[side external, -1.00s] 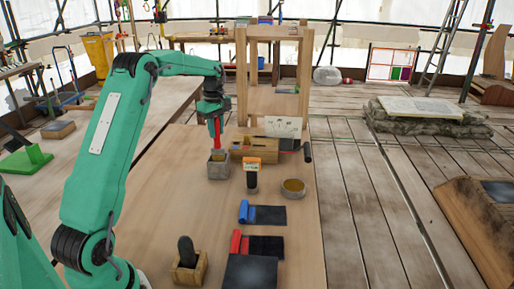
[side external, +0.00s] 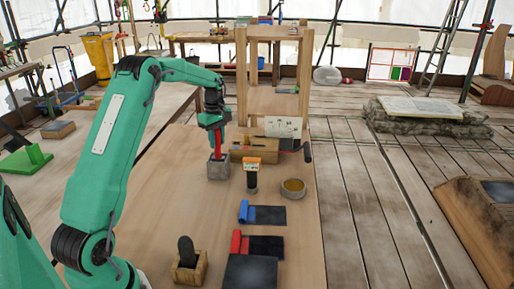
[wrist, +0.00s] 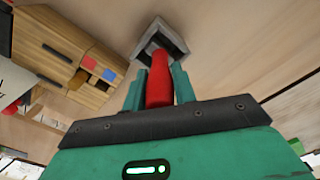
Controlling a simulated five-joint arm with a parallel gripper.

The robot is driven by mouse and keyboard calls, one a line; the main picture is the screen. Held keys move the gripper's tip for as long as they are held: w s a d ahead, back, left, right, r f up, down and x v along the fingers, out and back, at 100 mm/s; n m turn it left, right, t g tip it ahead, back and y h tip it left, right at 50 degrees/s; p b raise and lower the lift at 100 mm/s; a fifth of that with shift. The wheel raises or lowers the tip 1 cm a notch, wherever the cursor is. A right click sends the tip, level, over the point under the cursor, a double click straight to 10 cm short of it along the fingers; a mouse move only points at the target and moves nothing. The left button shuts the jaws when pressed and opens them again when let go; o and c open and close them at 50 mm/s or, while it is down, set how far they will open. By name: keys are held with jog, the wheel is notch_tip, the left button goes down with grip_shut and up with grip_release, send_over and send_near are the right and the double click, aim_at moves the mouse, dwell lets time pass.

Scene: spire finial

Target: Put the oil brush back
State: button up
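The oil brush has a red handle (side external: 218,142) and hangs upright below my gripper (side external: 215,124). In the wrist view the red handle (wrist: 158,86) sits between the two green fingers of my gripper (wrist: 158,84), which are shut on it. A square grey holder (side external: 217,171) stands on the bench directly beneath. The brush's lower end reaches into the holder's opening, and its tip is hidden. In the wrist view the grey holder (wrist: 172,36) surrounds the brush's far end.
A wooden box (side external: 256,148) stands close behind and right of the holder. An orange-topped tool (side external: 253,174) and a round tin (side external: 293,188) stand to the right.

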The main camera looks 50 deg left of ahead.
jog(key=o, duration=0.3)
notch_tip(320, 180, up, 12)
jog(key=shift+f, duration=0.15)
jog(key=shift+r, duration=0.35)
dwell(0.3)
dwell(0.5)
